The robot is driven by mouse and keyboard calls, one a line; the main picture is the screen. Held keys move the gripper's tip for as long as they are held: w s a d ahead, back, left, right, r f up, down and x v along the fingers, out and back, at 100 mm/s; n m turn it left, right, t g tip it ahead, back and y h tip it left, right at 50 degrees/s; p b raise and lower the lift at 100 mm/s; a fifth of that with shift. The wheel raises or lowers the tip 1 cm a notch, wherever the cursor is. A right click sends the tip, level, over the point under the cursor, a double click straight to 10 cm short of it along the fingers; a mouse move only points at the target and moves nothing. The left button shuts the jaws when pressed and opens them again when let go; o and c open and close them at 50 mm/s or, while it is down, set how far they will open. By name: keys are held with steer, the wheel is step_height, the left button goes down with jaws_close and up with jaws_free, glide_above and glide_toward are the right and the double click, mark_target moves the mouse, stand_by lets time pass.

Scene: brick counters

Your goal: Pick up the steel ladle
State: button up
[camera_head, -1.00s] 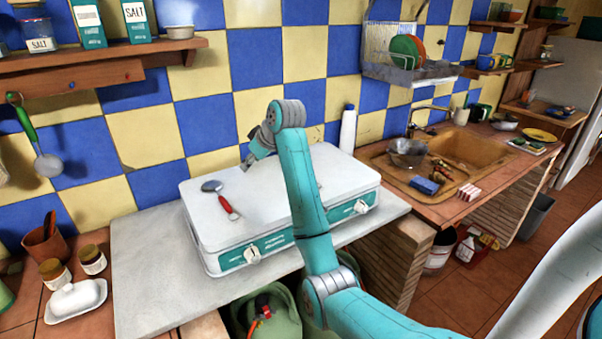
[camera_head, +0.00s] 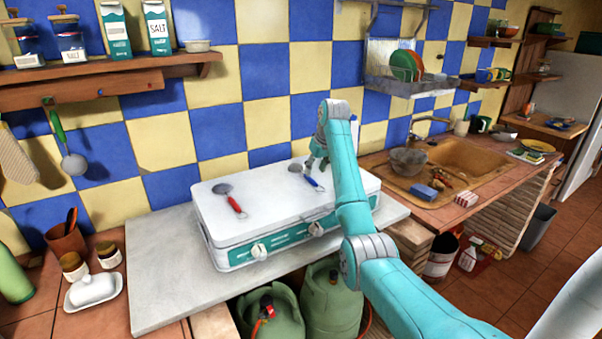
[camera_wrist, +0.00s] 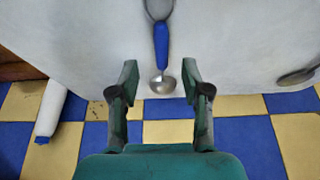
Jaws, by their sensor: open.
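A steel utensil with a blue handle (camera_head: 314,183), apparently the ladle, lies on the white stove lid (camera_head: 265,205). In the wrist view its blue handle (camera_wrist: 161,45) runs up from a small round steel bowl (camera_wrist: 162,84) to a grey oval part at the top edge. My gripper (camera_head: 318,166) is above the lid by this utensil. In the wrist view its open fingers (camera_wrist: 160,76) stand either side of the bowl end, with nothing held. Their height above it is unclear. A red-handled steel utensil (camera_head: 233,202) lies farther left; its dark head (camera_wrist: 297,76) shows at the wrist view's right edge.
A white bottle (camera_wrist: 50,110) stands behind the stove by the tiled wall. A green-handled utensil (camera_head: 66,150) hangs on the wall at left. The lid's middle is clear.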

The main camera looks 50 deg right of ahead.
mark_target(311, 178)
steer(key=x, duration=0.4)
steer(key=shift+w, duration=0.4)
steer(key=shift+w+d+f, duration=0.15)
steer(key=shift+f, duration=0.2)
steer(key=shift+f, duration=0.15)
jaws_close()
